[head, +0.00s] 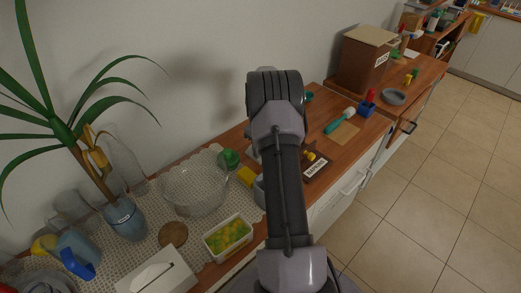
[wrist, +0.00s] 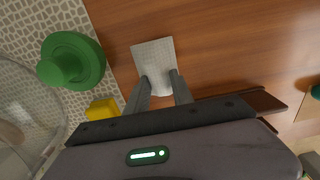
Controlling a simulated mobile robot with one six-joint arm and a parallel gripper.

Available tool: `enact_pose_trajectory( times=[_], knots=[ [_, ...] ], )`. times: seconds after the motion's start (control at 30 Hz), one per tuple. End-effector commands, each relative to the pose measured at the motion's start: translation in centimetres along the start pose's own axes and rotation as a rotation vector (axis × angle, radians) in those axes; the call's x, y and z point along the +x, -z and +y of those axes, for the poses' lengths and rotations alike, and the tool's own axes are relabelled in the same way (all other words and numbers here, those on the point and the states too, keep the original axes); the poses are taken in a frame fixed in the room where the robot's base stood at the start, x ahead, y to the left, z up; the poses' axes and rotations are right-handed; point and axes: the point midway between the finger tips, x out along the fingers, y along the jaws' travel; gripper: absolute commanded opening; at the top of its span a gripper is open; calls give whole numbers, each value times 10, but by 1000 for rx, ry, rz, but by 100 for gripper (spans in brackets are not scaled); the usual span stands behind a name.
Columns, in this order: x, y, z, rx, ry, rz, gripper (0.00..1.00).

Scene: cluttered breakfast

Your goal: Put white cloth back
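The white cloth (wrist: 153,55) lies on the wooden counter in the wrist view, a small pale piece with a fine grid pattern. My gripper (wrist: 159,77) has its two fingers apart over the near end of the cloth, one towards each side. I cannot tell whether the fingertips touch it. In the head view my arm hides the cloth and the fingers. A dark holder labelled NAPKINS (head: 316,170) stands on the counter just right of my arm. A brown edge, perhaps the holder, shows at right in the wrist view (wrist: 262,101).
A green knobbed object (wrist: 70,62), a yellow block (wrist: 102,108) and a clear glass bowl (head: 190,190) are close on the left, on a patterned mat (head: 150,227). A teal-handled tool (head: 340,121) and a brown box (head: 360,65) are farther right. Bare wood lies right of the cloth.

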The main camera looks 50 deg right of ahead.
Motion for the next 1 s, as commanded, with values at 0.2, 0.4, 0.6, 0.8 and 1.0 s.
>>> enact_pose_trajectory(
  times=[0.2,0.4,0.6,0.8,1.0],
  knots=[
    [1,0,1,0,-2,2,45],
    [-9,0,1,0,-2,1,45],
    [-65,0,0,0,0,-1,45],
    [-111,0,0,1,-1,0,45],
    [-124,0,0,-1,-2,2,45]
  ],
)
